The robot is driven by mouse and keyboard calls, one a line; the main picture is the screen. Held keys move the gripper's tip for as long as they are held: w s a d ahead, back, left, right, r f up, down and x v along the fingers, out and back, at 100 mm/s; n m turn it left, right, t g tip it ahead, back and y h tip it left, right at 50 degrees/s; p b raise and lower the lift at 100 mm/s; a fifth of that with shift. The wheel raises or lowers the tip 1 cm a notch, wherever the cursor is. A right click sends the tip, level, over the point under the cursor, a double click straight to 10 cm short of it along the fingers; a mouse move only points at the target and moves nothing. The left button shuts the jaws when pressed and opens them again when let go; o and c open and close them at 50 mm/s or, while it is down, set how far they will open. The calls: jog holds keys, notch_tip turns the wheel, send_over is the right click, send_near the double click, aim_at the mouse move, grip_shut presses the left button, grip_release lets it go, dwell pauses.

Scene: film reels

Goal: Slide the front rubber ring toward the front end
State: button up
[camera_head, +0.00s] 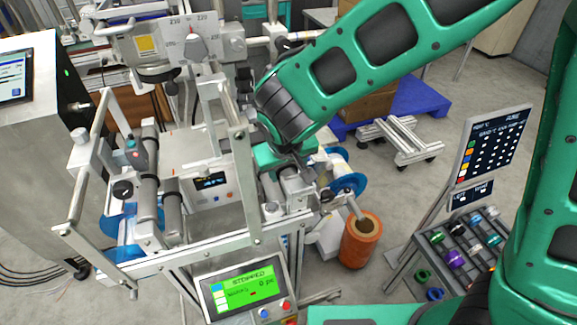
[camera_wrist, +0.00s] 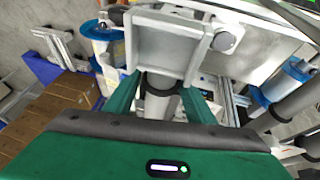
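A dark rubber ring (camera_wrist: 160,90) sits around a grey roller (camera_wrist: 157,108) in the wrist view. My gripper (camera_wrist: 161,88) straddles the roller, one green finger on each side at about the ring's height. The fingertips are very close to the ring's sides. I cannot tell whether they touch it. In the head view my gripper (camera_head: 283,168) is low over the right part of the machine, and the ring is hidden there by my arm and the frame. I cannot tell which end of the roller is its front.
A metal plate bracket (camera_wrist: 168,45) stands just beyond the ring. Blue-flanged reels (camera_head: 347,183) and an orange roll (camera_head: 362,240) are right of my gripper. The frame's bars (camera_head: 240,150) stand close on the left. A control panel (camera_head: 246,291) reading "STOPPED" is in front.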

jog(key=shift+o, duration=0.9)
jog(key=shift+v, duration=3.65)
jog(key=d+r+m, duration=0.2)
jog(key=d, duration=1.1)
jog(key=d+r+m, duration=0.2)
jog(key=d+r, duration=0.1)
jog(key=d, duration=1)
jog(key=s+d+f+m+g, duration=0.1)
jog(key=s+d+m+g, duration=0.3)
jog(key=s+d, duration=1.2)
jog(key=s+m, duration=0.3)
jog(key=shift+s+f+g, duration=0.3)
jog(key=shift+f+g, duration=0.05)
jog(key=shift+g, duration=0.05)
